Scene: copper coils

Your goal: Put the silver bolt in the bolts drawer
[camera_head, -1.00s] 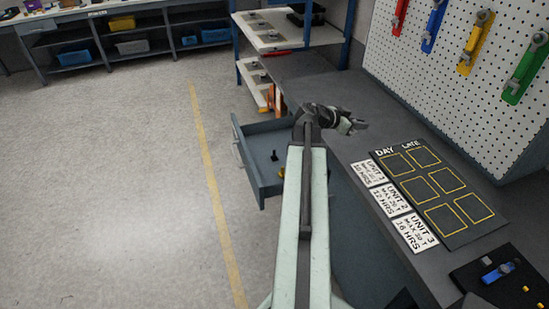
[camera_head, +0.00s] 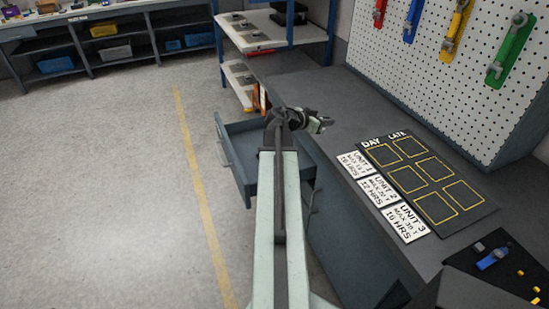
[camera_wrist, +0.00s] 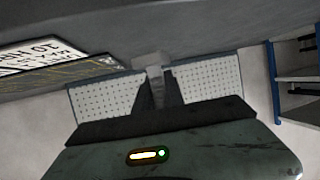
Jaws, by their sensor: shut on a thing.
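My gripper (camera_head: 322,122) is at the end of my arm, over the bench edge and just right of the open drawer in the head view. It is shut on a small grey piece (camera_wrist: 150,60), which shows at the fingertips in the wrist view. This looks like the silver bolt, but its shape is mostly hidden by the fingers. The open blue-grey drawer (camera_head: 225,142) sticks out from the bench at the left. My arm covers part of its inside, and no label on it can be read.
The grey bench (camera_head: 330,92) runs along the right. It bears a black DAY/LATE board (camera_head: 435,207), white unit cards (camera_head: 384,191) and a black mat (camera_head: 515,285) with a blue tool (camera_head: 494,258). A shelf rack (camera_head: 262,38) stands behind the drawer. The floor at left is clear.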

